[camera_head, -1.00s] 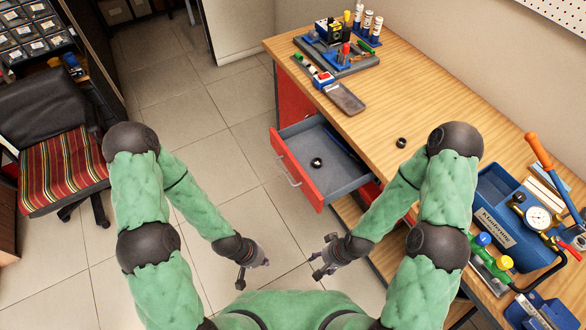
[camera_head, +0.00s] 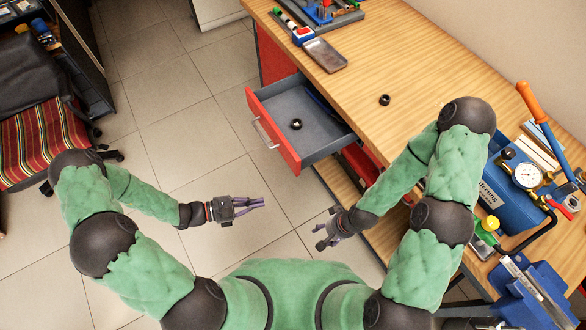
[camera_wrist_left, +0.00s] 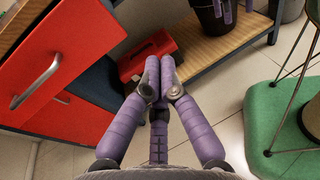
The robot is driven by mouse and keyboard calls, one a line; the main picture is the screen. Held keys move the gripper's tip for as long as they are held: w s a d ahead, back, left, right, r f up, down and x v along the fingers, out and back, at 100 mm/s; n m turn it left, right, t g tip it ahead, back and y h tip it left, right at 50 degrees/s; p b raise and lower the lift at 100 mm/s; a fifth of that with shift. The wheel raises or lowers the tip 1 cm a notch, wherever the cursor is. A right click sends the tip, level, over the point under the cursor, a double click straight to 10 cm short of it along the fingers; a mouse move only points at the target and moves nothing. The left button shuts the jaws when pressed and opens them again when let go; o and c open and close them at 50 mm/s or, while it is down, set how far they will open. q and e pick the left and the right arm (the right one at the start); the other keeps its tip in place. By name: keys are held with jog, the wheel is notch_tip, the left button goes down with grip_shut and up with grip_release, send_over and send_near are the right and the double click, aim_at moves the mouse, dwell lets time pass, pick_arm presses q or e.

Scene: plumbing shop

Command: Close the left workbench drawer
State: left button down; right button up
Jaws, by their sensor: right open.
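The left workbench drawer (camera_head: 322,132) is pulled out from the wooden bench (camera_head: 385,70). It has a red front, a metal handle and a grey inside with a small dark ring (camera_head: 296,124) in it. In the left wrist view its red front (camera_wrist_left: 75,60) and handle fill the left side. My left gripper (camera_head: 262,203) is in front of the drawer, nearer to me and apart from it. Its purple fingers lie together with nothing between them, as the left wrist view (camera_wrist_left: 160,68) shows. My right gripper (camera_head: 322,235) is open and empty, below the drawer in the picture.
A red toolbox (camera_wrist_left: 148,52) sits on the bench's lower shelf. A striped chair (camera_head: 35,150) stands at the left. The tiled floor before the drawer is clear.

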pick_arm(q)
jog(key=w+a+r+n+t, duration=0.2)
jog(key=w+a+n+t, duration=0.1)
jog(key=w+a+t, duration=0.15)
jog(key=b, duration=0.4)
send_near(290, 162)
jog(key=shift+t, duration=0.25)
jog(key=x, duration=0.7)
jog(key=shift+s+d+f, duration=0.1)
jog(key=shift+s, duration=0.05)
pick_arm(e)
jog(key=f, duration=0.2)
jog(key=d+f, duration=0.1)
jog(key=f, duration=0.1)
jog(key=shift+d+f, duration=0.1)
jog(key=shift+f, duration=0.1)
